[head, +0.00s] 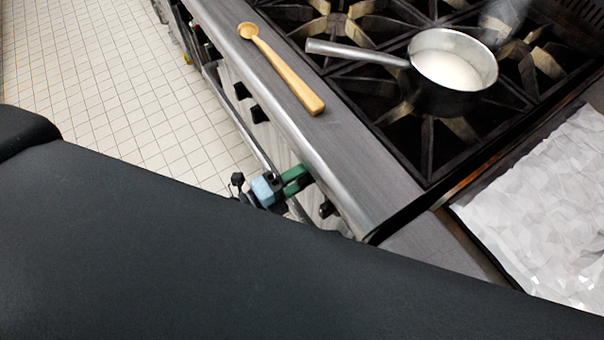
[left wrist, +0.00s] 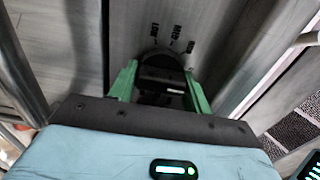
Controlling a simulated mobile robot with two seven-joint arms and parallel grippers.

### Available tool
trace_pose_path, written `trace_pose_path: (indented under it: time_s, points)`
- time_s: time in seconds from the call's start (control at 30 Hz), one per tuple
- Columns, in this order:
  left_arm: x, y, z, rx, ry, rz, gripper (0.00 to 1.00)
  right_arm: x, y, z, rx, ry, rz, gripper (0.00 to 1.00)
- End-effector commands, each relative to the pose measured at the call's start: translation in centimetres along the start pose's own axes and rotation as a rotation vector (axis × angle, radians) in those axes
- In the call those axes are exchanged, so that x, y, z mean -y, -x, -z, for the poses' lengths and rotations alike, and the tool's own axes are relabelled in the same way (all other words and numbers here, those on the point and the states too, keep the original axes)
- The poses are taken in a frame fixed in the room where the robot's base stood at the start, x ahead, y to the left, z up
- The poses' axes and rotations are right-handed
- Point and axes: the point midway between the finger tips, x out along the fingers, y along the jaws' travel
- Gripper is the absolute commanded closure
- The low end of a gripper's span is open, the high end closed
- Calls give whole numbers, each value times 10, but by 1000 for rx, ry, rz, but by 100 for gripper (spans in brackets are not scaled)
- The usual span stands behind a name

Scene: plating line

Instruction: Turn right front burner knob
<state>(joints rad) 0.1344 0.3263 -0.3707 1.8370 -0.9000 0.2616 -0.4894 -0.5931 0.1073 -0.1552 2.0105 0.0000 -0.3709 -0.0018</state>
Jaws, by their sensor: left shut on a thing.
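A black burner knob (left wrist: 160,58) sits on the steel front panel in the left wrist view, with dark markings printed above it. My left gripper (left wrist: 161,72) has its two green fingers on either side of the knob and is shut on it. In the head view the left gripper (head: 299,180) shows as a light blue body with green fingers at the stove's front. Its fingers hide the held knob there. Other black knobs (head: 258,114) sit along the front panel, one (head: 327,208) just right of the gripper. My right gripper is not in view.
A steel saucepan (head: 413,64) with white liquid stands on the burner grates (head: 428,150). A wooden spoon (head: 285,72) lies on the steel front ledge (head: 368,178). A rail (head: 240,118) runs along the stove front. Tiled floor (head: 100,80) is clear at left.

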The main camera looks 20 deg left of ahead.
Motion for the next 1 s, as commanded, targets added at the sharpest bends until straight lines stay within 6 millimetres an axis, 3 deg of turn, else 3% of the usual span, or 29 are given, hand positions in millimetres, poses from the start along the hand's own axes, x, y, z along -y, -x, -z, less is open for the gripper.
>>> trace_pose_path:
  time_s: [0.53, 0.57, 0.7, 1.0]
  points:
    - [0, 0, -1, 2, -29, -1, 74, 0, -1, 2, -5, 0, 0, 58]
    - [0, 0, -1, 2, -29, -1, 49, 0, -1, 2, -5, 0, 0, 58]
    - [0, 0, 0, 1, -27, -1, 32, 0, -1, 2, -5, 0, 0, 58]
    - [-1, 2, 0, 1, -25, -1, 32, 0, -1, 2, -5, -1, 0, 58]
